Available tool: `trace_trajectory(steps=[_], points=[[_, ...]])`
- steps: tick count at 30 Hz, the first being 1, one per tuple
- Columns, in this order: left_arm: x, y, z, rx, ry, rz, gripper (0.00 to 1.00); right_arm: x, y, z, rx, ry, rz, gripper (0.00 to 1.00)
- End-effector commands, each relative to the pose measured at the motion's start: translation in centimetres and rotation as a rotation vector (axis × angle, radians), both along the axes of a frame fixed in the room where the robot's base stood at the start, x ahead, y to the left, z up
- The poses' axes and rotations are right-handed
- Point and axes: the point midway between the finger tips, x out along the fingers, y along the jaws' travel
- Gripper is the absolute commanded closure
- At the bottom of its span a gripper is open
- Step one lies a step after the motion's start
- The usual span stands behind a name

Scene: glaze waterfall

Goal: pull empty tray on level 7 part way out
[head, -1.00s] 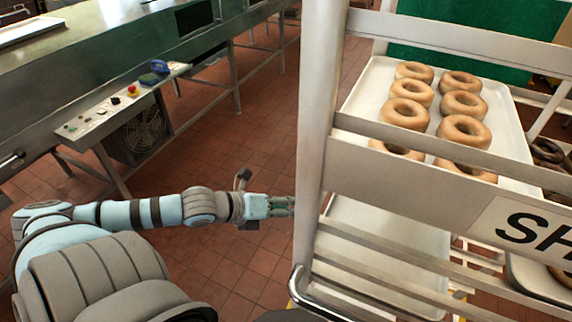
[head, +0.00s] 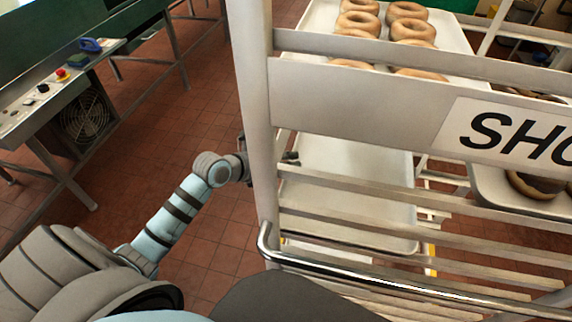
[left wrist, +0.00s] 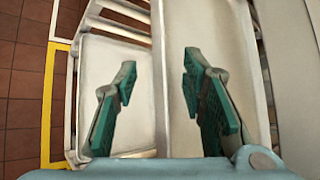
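An empty white tray (head: 345,165) sits in the rack (head: 257,110) below the donut tray, seen through the rack's side. My left gripper (head: 290,157) is partly hidden behind the rack's post, with its tips at the tray's left edge. In the left wrist view my left gripper (left wrist: 160,75) is open, its two green-padded fingers apart. The near rim of an empty tray (left wrist: 215,35) runs between the fingers, and I see no finger closed on it. Another empty white surface (left wrist: 115,80) shows to the left. My right gripper is not in view.
A tray of donuts (head: 455,62) is on a higher level. A dark-glazed donut tray (head: 520,205) is at the right. A chrome handle (head: 330,278) crosses the rack's near side. A green machine with a control panel (head: 50,85) stands left; tiled floor (head: 150,140) lies between.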

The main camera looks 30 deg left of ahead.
Motion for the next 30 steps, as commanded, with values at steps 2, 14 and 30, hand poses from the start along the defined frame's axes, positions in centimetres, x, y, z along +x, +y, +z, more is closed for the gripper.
trace_trajectory(steps=[2,14,30], points=[[0.43,-0.18,-0.30,0.000,0.000,0.000,0.62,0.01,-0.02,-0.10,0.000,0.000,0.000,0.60],[0.64,-0.29,-0.46,0.001,0.001,-0.001,0.73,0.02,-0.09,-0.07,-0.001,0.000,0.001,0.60],[0.63,-0.28,-0.48,0.001,0.001,-0.001,1.00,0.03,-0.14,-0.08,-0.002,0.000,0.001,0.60]])
